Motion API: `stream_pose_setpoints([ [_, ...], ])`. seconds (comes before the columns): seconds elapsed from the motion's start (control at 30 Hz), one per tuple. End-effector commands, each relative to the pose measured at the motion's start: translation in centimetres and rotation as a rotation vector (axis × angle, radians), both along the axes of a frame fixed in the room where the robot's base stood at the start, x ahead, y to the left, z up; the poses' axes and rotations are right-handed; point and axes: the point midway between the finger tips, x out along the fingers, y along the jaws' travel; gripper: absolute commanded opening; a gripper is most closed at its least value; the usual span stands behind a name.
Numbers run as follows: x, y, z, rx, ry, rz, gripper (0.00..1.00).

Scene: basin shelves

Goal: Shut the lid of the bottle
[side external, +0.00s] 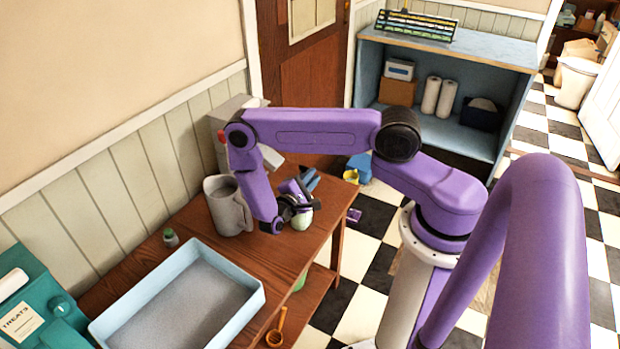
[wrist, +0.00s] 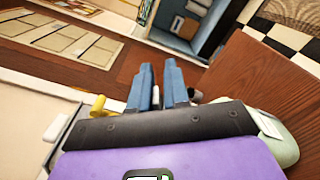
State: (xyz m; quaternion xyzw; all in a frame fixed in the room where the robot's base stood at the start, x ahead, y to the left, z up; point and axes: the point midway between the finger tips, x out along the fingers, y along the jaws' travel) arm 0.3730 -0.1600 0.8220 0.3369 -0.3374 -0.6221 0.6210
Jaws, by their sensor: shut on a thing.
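A pale green rounded thing (side external: 302,219), possibly the bottle, stands on the brown wooden table, partly hidden by my wrist. It also shows in the wrist view (wrist: 284,146), to the right of my gripper's body. My gripper (side external: 311,178) is just above and behind it, its blue fingers pointing away. In the wrist view the fingers (wrist: 158,72) are close together, shut on a small white thing (wrist: 155,96) that is hard to make out. A small grey bottle with a green top (side external: 170,238) stands farther left. I cannot tell the state of any lid.
A grey pitcher (side external: 227,207) stands left of my wrist. A light blue tray (side external: 105,325) fills the front of the table, with a teal treats box (side external: 40,305) at its left. A blue shelf (side external: 500,75) stands at the back. Checkered floor lies right of the table.

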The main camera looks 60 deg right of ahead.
Motion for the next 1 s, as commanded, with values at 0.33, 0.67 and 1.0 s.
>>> stream_pose_setpoints([
  [0.33, -0.11, -0.01, -0.11, 0.000, -0.031, 0.000, 0.00],
  [0.67, -0.15, -0.01, -0.16, 0.000, -0.049, 0.000, 0.00],
  [1.0, -0.18, -0.01, -0.19, 0.000, -0.059, 0.000, 0.00],
])
